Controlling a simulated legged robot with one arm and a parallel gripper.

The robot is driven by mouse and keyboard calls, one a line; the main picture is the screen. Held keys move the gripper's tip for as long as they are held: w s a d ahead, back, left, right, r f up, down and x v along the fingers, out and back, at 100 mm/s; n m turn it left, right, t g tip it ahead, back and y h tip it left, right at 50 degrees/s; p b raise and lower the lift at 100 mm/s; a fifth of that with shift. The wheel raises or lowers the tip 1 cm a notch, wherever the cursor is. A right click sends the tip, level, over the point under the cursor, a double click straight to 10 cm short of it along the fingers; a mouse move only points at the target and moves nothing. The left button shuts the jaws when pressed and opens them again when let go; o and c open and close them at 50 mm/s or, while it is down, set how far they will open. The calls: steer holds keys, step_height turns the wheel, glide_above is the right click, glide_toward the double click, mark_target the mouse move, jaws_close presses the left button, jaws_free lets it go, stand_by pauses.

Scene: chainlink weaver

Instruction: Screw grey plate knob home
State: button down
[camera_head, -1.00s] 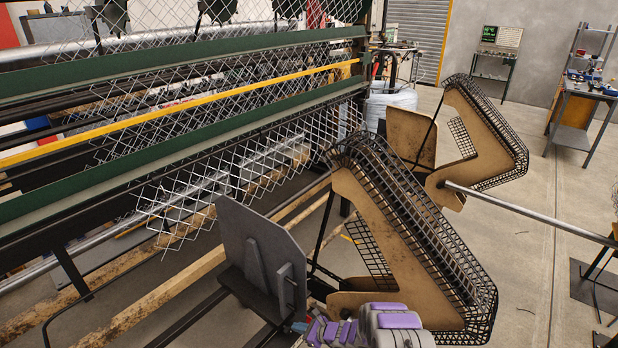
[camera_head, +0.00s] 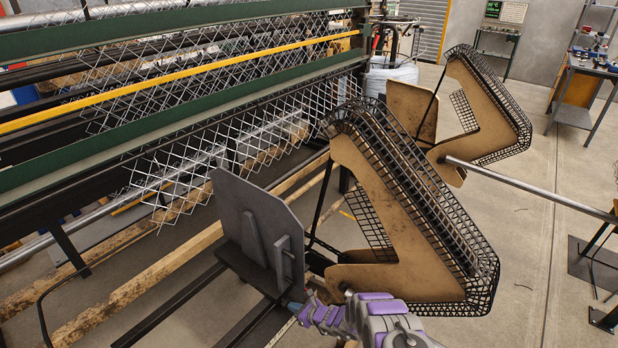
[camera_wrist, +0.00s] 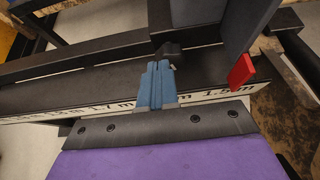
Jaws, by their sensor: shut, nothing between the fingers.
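The grey plate (camera_head: 255,225) stands upright on a dark rail beside the mesh machine. In the wrist view its lower part (camera_wrist: 243,25) is at the upper right. A small black knob (camera_wrist: 170,50) sits on the rail, left of the plate. My gripper (camera_wrist: 160,68) has blue fingers that are closed together, with nothing between them. Their tips lie just below the knob in the wrist view; I cannot tell whether they touch it. In the head view my gripper (camera_head: 291,304) is low at the plate's foot, and the knob cannot be made out there.
A red pointer (camera_wrist: 241,72) by the plate stands over a white scale (camera_wrist: 105,105) along the rail. Right of the plate is a tan guard with black mesh (camera_head: 395,225). Wire mesh (camera_head: 215,150) hangs from the machine on the left.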

steer(key=shift+w+a+r, duration=0.25)
steer(key=shift+w+a, duration=0.5)
steer(key=shift+a, duration=0.25)
steer(key=shift+w+r+p, duration=0.15)
steer(key=shift+p, duration=0.25)
steer(key=shift+w+d, duration=0.1)
steer(key=shift+w, duration=0.1)
steer(key=shift+w+d+b, duration=0.35)
steer(key=shift+w+b, duration=0.1)
steer(key=shift+w, duration=0.25)
steer(key=shift+d+f, duration=0.15)
steer(key=shift+f, duration=0.1)
steer(key=shift+d+f, duration=0.1)
steer(key=shift+d, duration=0.1)
